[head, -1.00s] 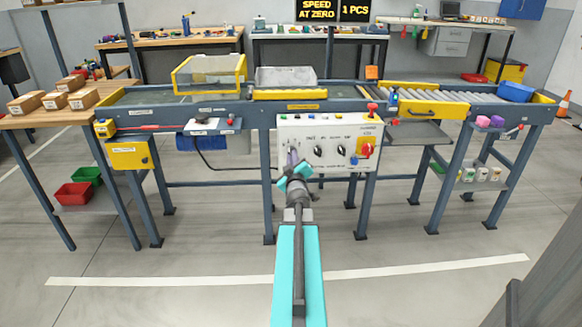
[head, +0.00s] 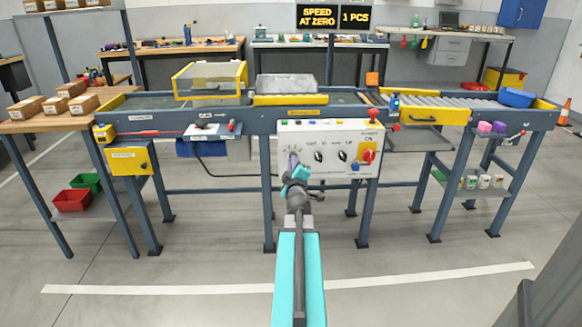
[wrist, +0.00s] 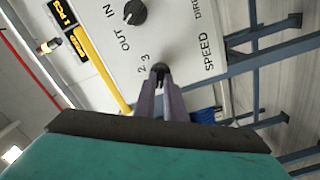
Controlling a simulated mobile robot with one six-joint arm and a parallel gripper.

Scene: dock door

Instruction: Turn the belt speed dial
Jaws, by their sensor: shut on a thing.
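The white control panel (head: 331,170) hangs on the front of the conveyor frame. My gripper (head: 292,160) is at the panel's left side, with its fingers reaching the panel face. In the wrist view my gripper (wrist: 160,75) is shut on the dark speed dial (wrist: 160,69), next to the printed "SPEED" and the numbers 2 and 3. The fingers hide most of the dial, so its pointer cannot be read. Another black knob (wrist: 135,12) sits beside it, by the words "IN" and "OUT". The display (head: 317,17) at the back reads "SPEED AT ZERO".
More black knobs (head: 319,156) and a red switch on a yellow plate (head: 368,156) are to the right on the panel. The conveyor belt (head: 235,104) runs above it. A yellow box (head: 130,160) hangs at the left. The floor in front is clear.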

